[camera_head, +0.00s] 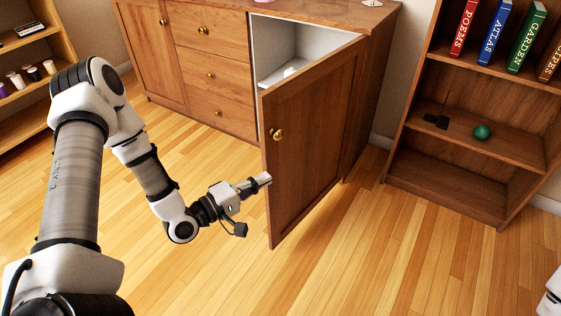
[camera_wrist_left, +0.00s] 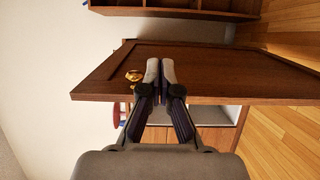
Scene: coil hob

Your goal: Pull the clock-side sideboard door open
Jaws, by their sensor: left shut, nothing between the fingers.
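The right-hand sideboard door (camera_head: 310,140) stands swung well out from the wooden sideboard, and the pale inside of its compartment (camera_head: 277,45) shows. Its brass knob (camera_head: 278,134) is on the outer face near the free edge; it also shows in the left wrist view (camera_wrist_left: 134,75). My left gripper (camera_head: 266,179) is shut and empty, its tips at the door's free edge below the knob. In the left wrist view the fingertips (camera_wrist_left: 160,66) lie over the door's face (camera_wrist_left: 215,75); I cannot tell whether they touch it. My right gripper is out of view.
A white item (camera_head: 372,3) on the sideboard top is cut off by the frame. Several drawers (camera_head: 215,75) and a closed left door (camera_head: 150,50) fill the rest of the front. A bookcase (camera_head: 465,185) stands right, shelves (camera_head: 25,110) left. The wooden floor between is clear.

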